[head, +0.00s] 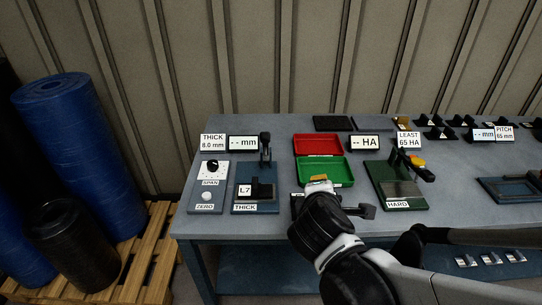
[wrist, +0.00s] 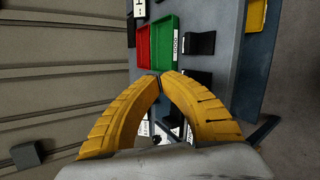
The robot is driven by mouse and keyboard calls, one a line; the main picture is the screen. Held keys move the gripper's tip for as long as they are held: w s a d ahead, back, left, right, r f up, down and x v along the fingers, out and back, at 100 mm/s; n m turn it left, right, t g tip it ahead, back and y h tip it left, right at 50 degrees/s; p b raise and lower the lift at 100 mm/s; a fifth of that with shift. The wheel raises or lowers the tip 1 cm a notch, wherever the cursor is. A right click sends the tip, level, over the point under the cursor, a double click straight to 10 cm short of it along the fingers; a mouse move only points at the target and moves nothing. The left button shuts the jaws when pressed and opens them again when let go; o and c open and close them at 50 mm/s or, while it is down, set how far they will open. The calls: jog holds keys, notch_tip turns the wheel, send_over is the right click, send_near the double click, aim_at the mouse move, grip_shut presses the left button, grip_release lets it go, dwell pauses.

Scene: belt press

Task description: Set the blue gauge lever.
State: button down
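The blue gauge (head: 254,207), labelled THICK, stands at the left of the bench. Its dark lever (head: 265,148) stands upright at the back of the base. A dark piece marked L7 (head: 262,189) sits on the gauge. My gripper (head: 319,179) is to the right of the gauge, in front of the green tray and apart from the lever. In the wrist view my yellow fingers (wrist: 161,76) meet at their tips with nothing seen between them. The fingers and palm hide much of what lies behind them, and I cannot make out the lever there.
A panel with a SPAN dial (head: 212,167) and ZERO button stands left of the gauge. The red tray (head: 317,144) and green tray (head: 338,171) lie behind my gripper. A green HARD gauge (head: 405,198) stands to the right. The thickness display (head: 243,142) shows dashes.

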jog(key=w+a+f+n+t+y+b, duration=0.1)
jog(key=a+n+t+b, duration=0.15)
jog(key=a+n, duration=0.55)
jog(key=w+a+n+t+y+b, duration=0.1)
jog(key=a+n+t+y, duration=0.15)
jog(key=a+n, duration=0.55)
jog(key=w+d+r+n+p, duration=0.1)
jog(key=w+p, duration=0.1)
jog(key=w, duration=1)
jog(key=shift+w+d+r+t+h, duration=0.3)
jog(key=shift+d+r+t+h, duration=0.05)
jog(key=shift+d+t+h, duration=0.1)
